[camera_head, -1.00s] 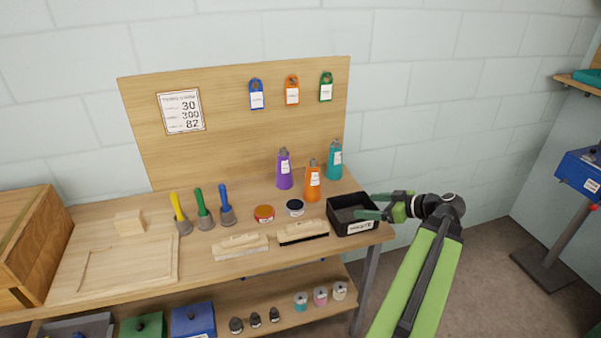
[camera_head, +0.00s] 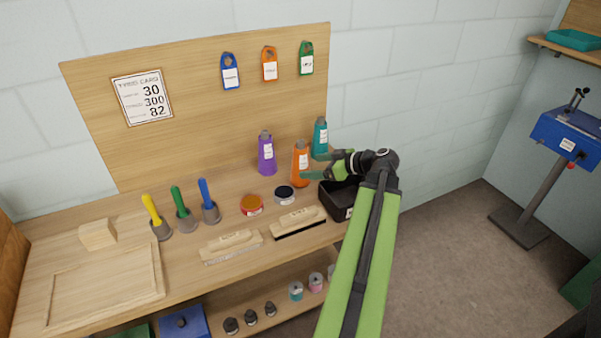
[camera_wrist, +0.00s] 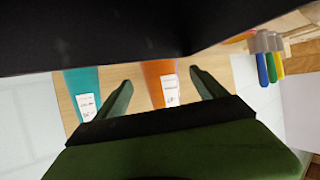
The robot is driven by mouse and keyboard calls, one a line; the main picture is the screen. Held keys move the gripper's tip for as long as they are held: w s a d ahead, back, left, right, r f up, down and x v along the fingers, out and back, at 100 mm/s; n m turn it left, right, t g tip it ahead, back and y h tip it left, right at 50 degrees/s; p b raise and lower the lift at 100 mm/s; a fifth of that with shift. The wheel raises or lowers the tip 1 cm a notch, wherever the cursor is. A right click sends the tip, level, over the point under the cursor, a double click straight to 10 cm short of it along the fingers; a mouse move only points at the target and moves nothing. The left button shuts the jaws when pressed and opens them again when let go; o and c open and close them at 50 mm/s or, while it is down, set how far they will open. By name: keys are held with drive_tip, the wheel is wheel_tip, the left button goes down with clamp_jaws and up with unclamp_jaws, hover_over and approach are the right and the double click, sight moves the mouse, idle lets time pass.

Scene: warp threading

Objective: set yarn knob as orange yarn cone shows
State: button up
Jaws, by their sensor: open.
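The orange yarn cone (camera_head: 300,160) stands upright on the bench's back right, between a purple cone (camera_head: 266,155) and a teal cone (camera_head: 320,138). It bears a white label too small to read. My gripper (camera_head: 312,166) is open and empty just right of the orange cone in the head view. In the wrist view the orange cone (camera_wrist: 158,84) shows between the two fingers (camera_wrist: 165,92), with its label in sight; I cannot tell the exact gap. A blue device (camera_head: 568,138) on a grey stand at the right has a red part and black levers; no yarn knob is clearly readable.
A black bin (camera_head: 327,210) sits under my arm at the bench's right end. Brushes (camera_head: 298,221), round tins (camera_head: 285,194) and colored-handled tools (camera_head: 184,212) stand on the bench. A panel with tags and a card (camera_head: 142,97) rises behind. Open floor (camera_head: 445,250) lies right.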

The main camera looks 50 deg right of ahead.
sight(308, 167)
drive_tip(key=b+x, duration=0.1)
drive_tip(key=x, duration=0.3)
drive_tip(key=b+x, duration=0.2)
drive_tip(key=x, duration=0.3)
drive_tip(key=shift+f, duration=0.1)
drive_tip(key=shift+w, duration=0.15)
clamp_jaws()
